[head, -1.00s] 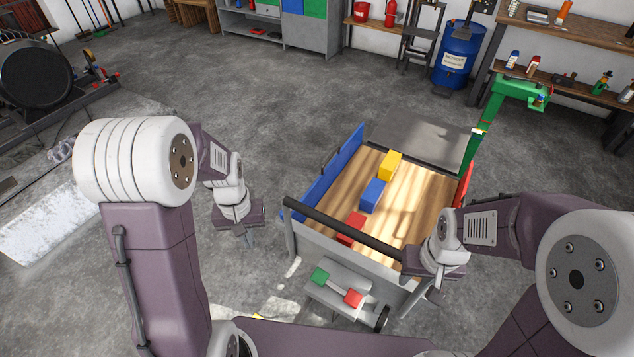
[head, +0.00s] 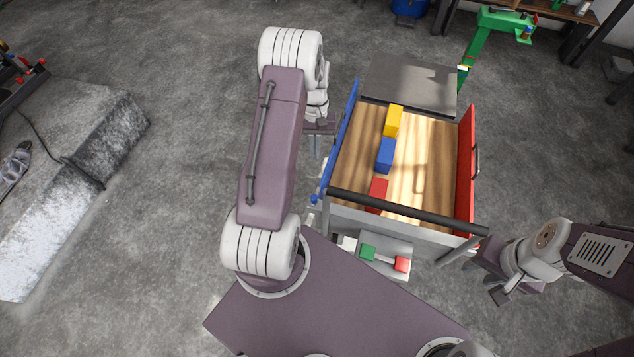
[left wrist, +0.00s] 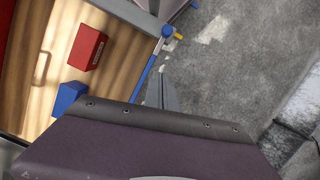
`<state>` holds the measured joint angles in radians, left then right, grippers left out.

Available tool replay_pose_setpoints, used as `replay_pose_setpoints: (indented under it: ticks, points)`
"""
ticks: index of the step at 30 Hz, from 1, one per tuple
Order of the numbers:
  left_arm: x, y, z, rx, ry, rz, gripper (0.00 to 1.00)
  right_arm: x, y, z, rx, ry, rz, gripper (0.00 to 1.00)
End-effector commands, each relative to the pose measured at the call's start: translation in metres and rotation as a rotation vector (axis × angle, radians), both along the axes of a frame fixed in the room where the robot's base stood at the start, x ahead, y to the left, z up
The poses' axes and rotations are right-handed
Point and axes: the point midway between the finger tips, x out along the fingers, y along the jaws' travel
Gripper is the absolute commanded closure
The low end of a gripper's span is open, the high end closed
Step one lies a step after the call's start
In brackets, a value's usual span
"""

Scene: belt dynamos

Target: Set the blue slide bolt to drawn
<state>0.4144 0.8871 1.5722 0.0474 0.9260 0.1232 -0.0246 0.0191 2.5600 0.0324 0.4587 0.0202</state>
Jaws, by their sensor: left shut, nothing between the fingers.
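A cart (head: 425,170) has a blue side panel (head: 343,140) on its left. What seems to be the blue slide bolt (head: 316,198) is at the near end of that panel, by the corner. In the left wrist view a blue fitting (left wrist: 166,31) with a small orange knob shows at that corner; its bolt position is too small to tell. My left gripper (head: 315,146) is outside the blue panel, beyond the bolt, partly hidden by my arm. Its fingers (left wrist: 160,90) are shut and empty, apart from the knob. My right gripper (head: 500,294) is right of the cart; its opening is unclear.
Yellow (head: 394,120), blue (head: 385,155) and red (head: 377,194) blocks lie on the wooden bed. A red panel (head: 466,165) stands on the right, a dark handle bar (head: 400,211) at the near end.

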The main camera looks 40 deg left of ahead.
Motion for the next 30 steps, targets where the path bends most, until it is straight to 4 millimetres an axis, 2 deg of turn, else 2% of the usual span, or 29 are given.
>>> replay_pose_setpoints:
  ticks: [5, 15, 18, 24, 30]
  points:
    - [-0.003, -0.002, -0.012, -0.001, 0.003, -0.001, 1.00, 0.000, 0.000, 0.002, 0.000, 0.000, 0.000, 0.64]
    - [-0.019, -0.012, -0.081, -0.002, 0.004, -0.002, 1.00, 0.000, 0.000, 0.011, 0.000, 0.000, 0.000, 0.64]
    - [-0.024, -0.016, -0.097, -0.002, 0.004, -0.002, 1.00, 0.000, 0.000, 0.016, 0.000, 0.000, 0.000, 0.64]
    - [-0.048, -0.031, -0.094, -0.001, 0.002, -0.001, 1.00, 0.000, 0.000, 0.029, 0.000, 0.000, 0.000, 0.64]
    - [-0.054, -0.035, -0.097, 0.000, -0.001, -0.002, 1.00, 0.000, 0.000, 0.031, 0.000, 0.000, 0.000, 0.64]
